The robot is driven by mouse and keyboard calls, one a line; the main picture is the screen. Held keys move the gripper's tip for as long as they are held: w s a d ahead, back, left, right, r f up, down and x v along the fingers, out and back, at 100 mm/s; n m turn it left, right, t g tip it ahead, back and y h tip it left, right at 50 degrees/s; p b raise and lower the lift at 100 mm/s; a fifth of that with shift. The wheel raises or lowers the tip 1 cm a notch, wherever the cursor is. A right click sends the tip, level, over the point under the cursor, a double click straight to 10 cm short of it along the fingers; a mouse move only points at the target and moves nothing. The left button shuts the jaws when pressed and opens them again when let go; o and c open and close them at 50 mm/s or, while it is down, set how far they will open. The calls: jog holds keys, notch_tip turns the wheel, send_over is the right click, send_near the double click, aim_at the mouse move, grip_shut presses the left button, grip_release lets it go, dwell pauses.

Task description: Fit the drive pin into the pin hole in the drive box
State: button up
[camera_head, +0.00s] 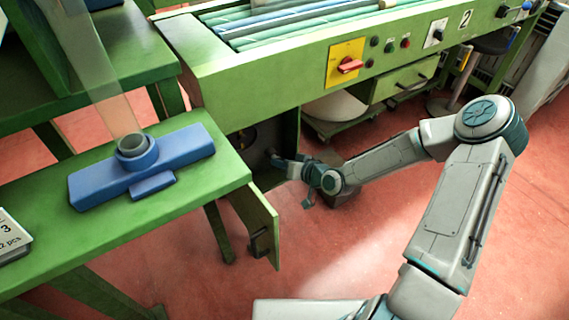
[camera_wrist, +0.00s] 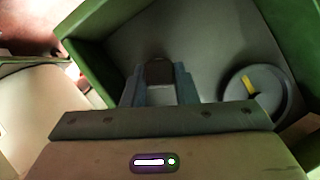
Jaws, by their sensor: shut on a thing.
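My gripper (camera_head: 280,161) reaches into the open front of the green drive box (camera_head: 291,128) under the machine. In the wrist view its two grey fingers (camera_wrist: 159,82) are shut on a small dark brown thing (camera_wrist: 158,71), which looks like the drive pin. The pin's far end is hidden, so I cannot tell whether it touches the back wall or is in a hole. A round grey dial with a yellow mark (camera_wrist: 249,84) is right of the fingers, on the box's inner wall (camera_wrist: 208,40). I cannot make out the pin hole.
The box's green door (camera_head: 262,215) hangs open, left of and below my gripper. The green side walls (camera_wrist: 95,70) flank the fingers in the wrist view. A green bench (camera_head: 215,165) with a blue fixture (camera_head: 190,150) stands to the left. Red floor lies open below.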

jog(key=shift+w+a, duration=0.4)
jog(key=shift+w, duration=0.2)
dwell(0.3)
jog(key=shift+w+a+r, duration=0.15)
jog(key=shift+w, duration=0.05)
dwell(0.4)
jog(key=o, duration=1)
jog(key=shift+c, duration=0.2)
jog(key=shift+o, duration=0.6)
jog(key=shift+a, duration=0.2)
jog(key=shift+d, duration=0.2)
jog(key=shift+s+d, duration=0.15)
jog(key=shift+d, duration=0.15)
jog(key=p+v, duration=0.4)
jog(key=v, duration=0.9)
jog(key=shift+a, duration=0.1)
